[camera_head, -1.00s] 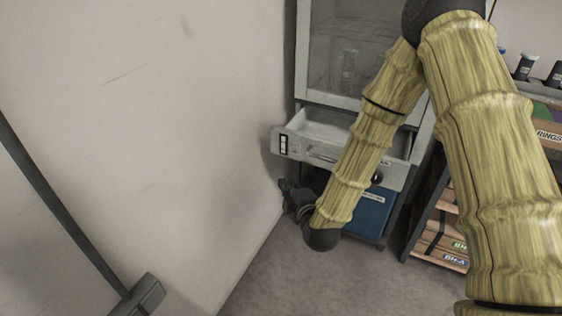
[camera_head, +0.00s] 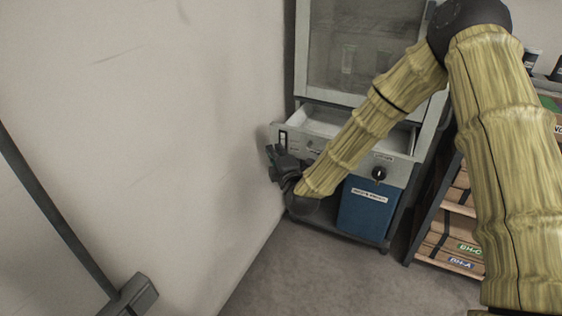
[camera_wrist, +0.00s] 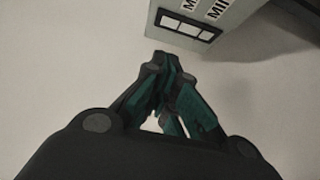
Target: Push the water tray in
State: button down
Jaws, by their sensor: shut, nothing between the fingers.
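The water tray (camera_head: 326,122) is a pale open drawer sticking out of the front of a grey cabinet. Its front panel has a small dark gauge window at the left, which also shows on the tray in the wrist view (camera_wrist: 212,16). My forearm hides the middle of the panel. My gripper (camera_head: 273,152) is shut and empty, by the panel's lower left corner and close to the wall. In the wrist view, its fingertips lie together just below the gauge end of the panel; I cannot tell whether they touch it.
A plain wall (camera_head: 200,120) stands close on the left. A blue bin (camera_head: 364,212) sits under the tray, below a black knob (camera_head: 379,174). A shelf rack with boxes (camera_head: 455,245) stands to the right. Open floor (camera_head: 330,280) lies in front.

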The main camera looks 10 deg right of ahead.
aim_at(275, 134)
jog(key=w, duration=0.1)
jog(key=w+d, duration=0.1)
jog(key=w, duration=0.1)
jog(key=w+b, duration=0.1)
jog(key=shift+w+d, duration=0.35)
jog(key=shift+w, duration=0.05)
jog(key=shift+d, duration=0.1)
jog(key=shift+w, duration=0.1)
